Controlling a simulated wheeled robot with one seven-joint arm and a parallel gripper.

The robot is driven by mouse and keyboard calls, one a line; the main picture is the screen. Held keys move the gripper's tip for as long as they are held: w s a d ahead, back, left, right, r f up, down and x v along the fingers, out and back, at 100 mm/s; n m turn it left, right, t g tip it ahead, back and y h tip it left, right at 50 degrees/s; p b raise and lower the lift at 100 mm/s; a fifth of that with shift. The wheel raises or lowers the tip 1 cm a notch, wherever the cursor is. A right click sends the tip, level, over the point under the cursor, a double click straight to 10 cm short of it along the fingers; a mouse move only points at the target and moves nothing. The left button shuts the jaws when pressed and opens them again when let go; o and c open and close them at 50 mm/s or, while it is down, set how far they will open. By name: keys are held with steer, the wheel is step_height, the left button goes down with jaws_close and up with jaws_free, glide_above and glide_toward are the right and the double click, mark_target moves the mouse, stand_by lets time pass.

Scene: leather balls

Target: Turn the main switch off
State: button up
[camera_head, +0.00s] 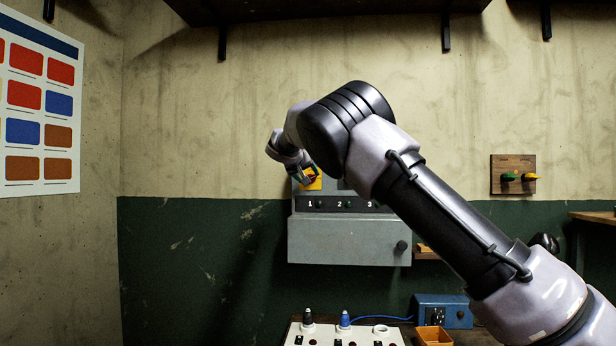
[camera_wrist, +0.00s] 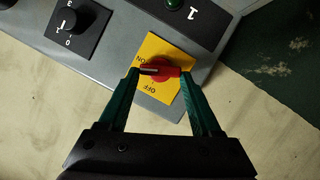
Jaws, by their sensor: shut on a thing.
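The main switch is a red knob (camera_wrist: 166,72) on a yellow plate (camera_wrist: 155,50) marked ON and OFF, fixed to a grey control box. In the wrist view the plate appears turned, with its lettering upside down. The knob's bar lies about level there, its dark, pale-lined end at left, close to the ON word with OFF lower down. I cannot tell exactly which mark it points at. My gripper (camera_wrist: 161,75) has its two green fingers on either end of the red bar. In the head view the yellow plate (camera_head: 312,184) is partly hidden by my gripper (camera_head: 306,176).
The grey control box (camera_head: 335,240) has numbered lamps 1, 2, 3 and a black side knob (camera_head: 401,246). A black dial (camera_wrist: 73,27) is beside the plate. Below are a white switch panel (camera_head: 345,334), a blue box (camera_head: 443,309) and an orange-brown tray (camera_head: 433,336). A shelf (camera_head: 320,10) hangs above.

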steer(key=n+t+h, duration=0.1)
steer(key=n, duration=0.2)
steer(key=f+n+t+h, duration=0.1)
steer(key=n+h, duration=0.1)
steer(key=n, duration=0.1)
steer(key=a+n+h, duration=0.1)
steer(key=n, duration=0.3)
steer(key=shift+f+t, duration=0.2)
steer(key=shift+t, duration=0.2)
steer(key=shift+n, duration=0.3)
stand_by(0.3)
steer(key=o, duration=1.4)
steer(key=shift+c, duration=0.2)
steer(key=v, duration=1)
steer(key=shift+s+a, duration=0.25)
steer(key=shift+s, duration=0.1)
steer(key=shift+f, duration=0.15)
